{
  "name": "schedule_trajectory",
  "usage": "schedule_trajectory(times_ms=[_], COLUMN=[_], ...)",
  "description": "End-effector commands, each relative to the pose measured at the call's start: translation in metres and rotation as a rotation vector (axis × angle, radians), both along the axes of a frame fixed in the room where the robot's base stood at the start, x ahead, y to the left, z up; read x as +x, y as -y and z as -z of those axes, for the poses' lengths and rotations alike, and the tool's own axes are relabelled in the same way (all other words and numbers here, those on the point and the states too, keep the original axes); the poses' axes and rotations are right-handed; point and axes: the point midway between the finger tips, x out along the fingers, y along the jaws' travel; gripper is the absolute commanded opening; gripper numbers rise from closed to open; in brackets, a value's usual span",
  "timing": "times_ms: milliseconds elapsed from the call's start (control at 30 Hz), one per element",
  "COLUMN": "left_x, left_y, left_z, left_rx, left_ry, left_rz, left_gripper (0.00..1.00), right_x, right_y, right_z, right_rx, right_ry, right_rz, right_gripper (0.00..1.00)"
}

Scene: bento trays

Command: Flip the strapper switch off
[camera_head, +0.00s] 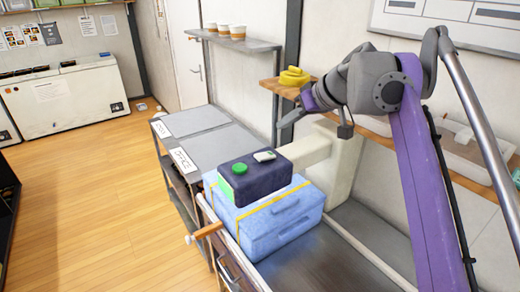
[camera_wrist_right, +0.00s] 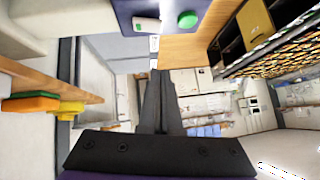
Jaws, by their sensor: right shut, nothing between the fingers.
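The strapper (camera_head: 240,190) has a dark blue head on a cream arm, with a round green button (camera_head: 239,168) and a small white switch (camera_head: 265,156) on top. The wrist view shows the head at the top edge, with the green button (camera_wrist_right: 187,19) and white switch (camera_wrist_right: 146,24); I cannot tell the switch position. My right gripper (camera_head: 286,120) is above and behind the head, apart from it. Its dark fingers (camera_wrist_right: 158,75) are together and empty in the wrist view. My left gripper is out of view.
A light blue box (camera_head: 282,222) with yellow straps sits under the strapper head. Grey tables (camera_head: 222,144) stand beyond it. A wooden shelf (camera_head: 270,86) with yellow rolls (camera_head: 292,77) is close behind my right gripper. Open floor (camera_head: 90,190) lies left.

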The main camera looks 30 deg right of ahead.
Motion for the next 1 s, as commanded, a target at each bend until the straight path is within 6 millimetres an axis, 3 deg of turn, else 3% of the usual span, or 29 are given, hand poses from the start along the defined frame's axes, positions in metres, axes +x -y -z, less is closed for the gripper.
schedule_trajectory(times_ms=[267,700,1000], left_x=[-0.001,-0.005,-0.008], left_y=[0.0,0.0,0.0], left_z=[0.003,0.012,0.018], left_rx=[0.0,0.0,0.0], left_ry=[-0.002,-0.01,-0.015], left_rz=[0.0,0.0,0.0], left_gripper=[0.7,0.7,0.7], right_x=[0.01,0.072,0.069], right_y=[-0.003,-0.021,-0.026], right_z=[0.011,0.074,0.107], right_rx=[-0.001,0.0,-0.001], right_ry=[-0.002,-0.001,0.0], right_rz=[-0.002,-0.003,0.001], right_gripper=[0.0,0.0,0.0])
